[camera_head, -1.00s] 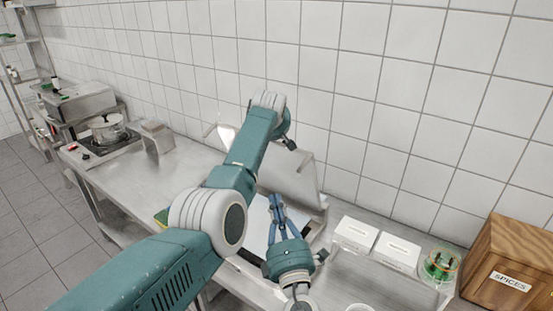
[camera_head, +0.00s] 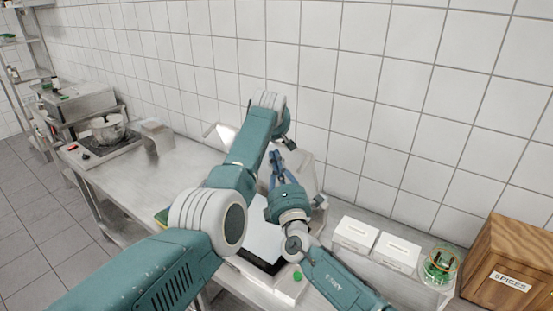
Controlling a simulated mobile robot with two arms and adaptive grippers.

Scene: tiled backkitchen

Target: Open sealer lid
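The sealer (camera_head: 288,288) sits on the steel counter in the middle, with a pale top, a dark edge and a green button at its front right corner. Its grey lid (camera_head: 308,176) stands raised, tilted back toward the tiled wall. My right gripper (camera_head: 273,156) has blue fingers that point up and away, in front of the lid's inner face. I cannot tell whether they touch the lid or how far apart they are. My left arm crosses in front and hides the lid's left part and some of the sealer.
Two white boxes (camera_head: 355,234) (camera_head: 397,252), a round container with green contents (camera_head: 440,264) and a wooden spices box (camera_head: 512,262) stand to the right. A pot (camera_head: 108,128) on a burner stands at the far left. The counter (camera_head: 150,180) left of my arm is mostly clear.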

